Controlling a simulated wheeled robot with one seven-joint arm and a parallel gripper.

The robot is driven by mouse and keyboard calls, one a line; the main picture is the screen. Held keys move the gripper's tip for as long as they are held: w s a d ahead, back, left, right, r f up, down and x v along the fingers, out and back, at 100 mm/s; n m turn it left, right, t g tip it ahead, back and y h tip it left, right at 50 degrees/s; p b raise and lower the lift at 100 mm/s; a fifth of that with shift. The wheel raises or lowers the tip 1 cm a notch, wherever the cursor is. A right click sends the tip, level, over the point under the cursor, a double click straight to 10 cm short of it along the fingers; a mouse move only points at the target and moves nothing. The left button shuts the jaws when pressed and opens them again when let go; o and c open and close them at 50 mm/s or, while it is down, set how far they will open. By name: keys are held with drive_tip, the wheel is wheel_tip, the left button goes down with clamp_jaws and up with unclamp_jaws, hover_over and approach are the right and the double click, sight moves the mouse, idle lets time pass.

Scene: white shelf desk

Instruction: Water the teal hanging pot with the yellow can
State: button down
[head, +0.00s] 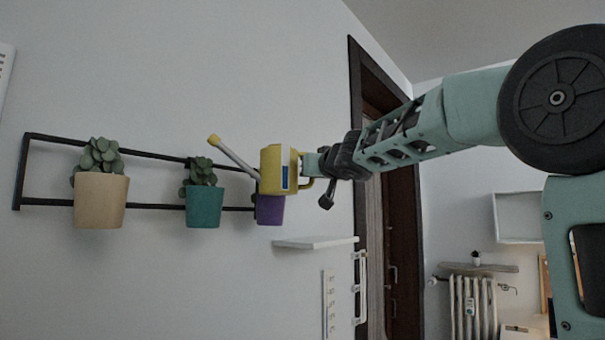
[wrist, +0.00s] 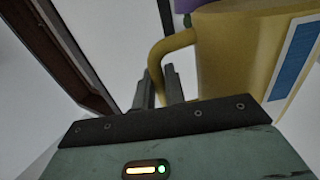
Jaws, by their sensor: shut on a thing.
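The teal hanging pot (head: 204,206) with a green plant hangs on the black wall rack, in the middle of the row. The yellow can (head: 272,168) has a blue label and a grey spout that points up and left. Its yellow spout tip (head: 214,140) is above and slightly right of the teal pot's plant in the head view. My gripper (head: 311,170) is shut on the can's handle, right of its body. The wrist view shows the fingers (wrist: 162,88) at the yellow handle (wrist: 172,45). No water shows.
A beige pot (head: 100,200) hangs at the left. A purple pot (head: 270,210) hangs at the right, partly hidden by the can. A white shelf (head: 314,242) juts out below. A dark door frame (head: 370,90) stands behind my arm.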

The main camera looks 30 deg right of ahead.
drive_tip(key=shift+s+r, duration=0.1)
drive_tip(key=shift+d+r+n+p, duration=0.2)
drive_tip(key=shift+r+n+p, duration=0.4)
drive_tip(key=shift+r+p, duration=0.45)
drive_tip(key=shift+s+d+r+n+p, duration=0.1)
drive_tip(key=shift+d+r+n+p, duration=0.15)
drive_tip(key=shift+r+n+p, duration=0.75)
drive_tip(key=shift+f, duration=0.15)
drive_tip(key=shift+a+r+n+p, duration=0.2)
drive_tip(key=shift+r+n+p, duration=0.5)
drive_tip(key=shift+r+n, duration=0.1)
drive_tip(key=shift+f, duration=0.1)
idle(3.0)
